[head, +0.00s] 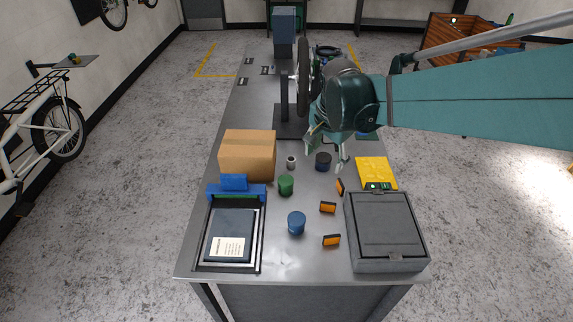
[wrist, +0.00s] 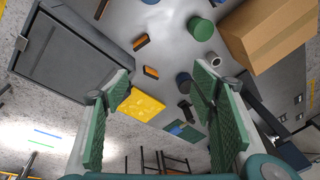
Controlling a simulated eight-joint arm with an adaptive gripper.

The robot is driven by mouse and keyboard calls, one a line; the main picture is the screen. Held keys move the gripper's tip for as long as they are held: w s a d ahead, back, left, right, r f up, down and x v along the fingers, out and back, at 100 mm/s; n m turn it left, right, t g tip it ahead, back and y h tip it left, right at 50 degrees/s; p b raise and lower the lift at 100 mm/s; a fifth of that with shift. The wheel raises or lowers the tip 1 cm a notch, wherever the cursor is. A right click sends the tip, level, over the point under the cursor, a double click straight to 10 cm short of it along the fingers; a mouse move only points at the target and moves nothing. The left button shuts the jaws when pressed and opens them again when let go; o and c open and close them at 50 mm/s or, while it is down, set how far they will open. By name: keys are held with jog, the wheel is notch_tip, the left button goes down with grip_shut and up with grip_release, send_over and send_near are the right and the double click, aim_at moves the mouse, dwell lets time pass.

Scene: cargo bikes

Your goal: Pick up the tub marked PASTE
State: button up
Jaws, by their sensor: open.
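Several tubs stand on the metal bench, and I cannot read the word PASTE on any of them. A blue tub (head: 297,224) is nearest the front. A green tub (head: 286,185) stands behind it and also shows in the wrist view (wrist: 201,28). A dark tub with a blue band (head: 323,162) stands farther back; it also shows in the wrist view (wrist: 183,78). My gripper (head: 326,152) is open and empty, with its fingers above the bench close to the dark tub. In the wrist view its green pads (wrist: 162,95) are wide apart with nothing between them.
A small grey cylinder (head: 291,162) stands beside a cardboard box (head: 247,155). Orange-and-black blocks (head: 328,207) lie at centre right. A grey lidded case (head: 388,231), a yellow piece (head: 375,172) and a framed tray (head: 262,237) flank the tubs. A wheel on a stand (head: 303,75) rises behind.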

jog(key=w+a+f+m+g, duration=0.2)
jog(key=w+a+f+m, duration=0.1)
jog(key=w+a+f, duration=0.45)
jog(key=m+h, duration=0.1)
jog(key=m, duration=0.3)
send_over(285, 180)
jog(key=shift+g, duration=0.4)
notch_tip(285, 180, down, 9)
jog(key=shift+f, duration=0.2)
jog(key=shift+f, duration=0.1)
jog(key=shift+f, duration=2.2)
jog(key=shift+f, duration=0.1)
jog(key=shift+f, duration=0.5)
jog(key=shift+d+f+b, duration=0.2)
jog(key=shift+f+b, duration=0.15)
jog(key=shift+f, duration=1.75)
